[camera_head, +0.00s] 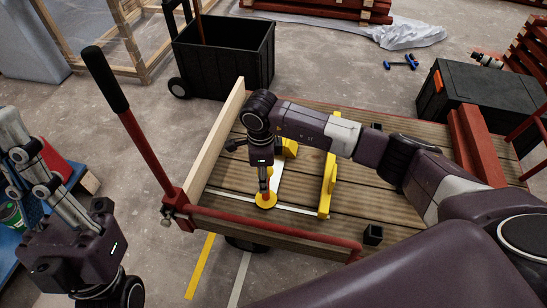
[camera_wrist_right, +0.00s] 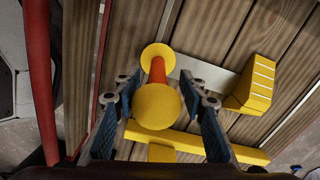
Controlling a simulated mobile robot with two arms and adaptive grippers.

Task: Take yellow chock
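A yellow wedge-shaped chock (camera_wrist_right: 253,86) with pale stripes lies on the plank deck, right of my fingers in the right wrist view. In the head view a yellow piece (camera_head: 290,147), partly hidden by my arm, seems to be this chock. My right gripper (camera_head: 265,186) points down at the deck. Its two fingers (camera_wrist_right: 160,120) are apart, either side of a yellow-ended spool (camera_wrist_right: 156,106) with a red stem. Contact with the spool is not clear. My left arm is at the lower left; its fingers do not show.
A yellow bar (camera_head: 327,188) lies on the plank deck (camera_head: 385,205) beside the spool. A pale board (camera_head: 216,140) and red rails (camera_head: 270,234) edge the deck. A red lever (camera_head: 142,150) rises at left. A small black block (camera_head: 373,234) sits near the front.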

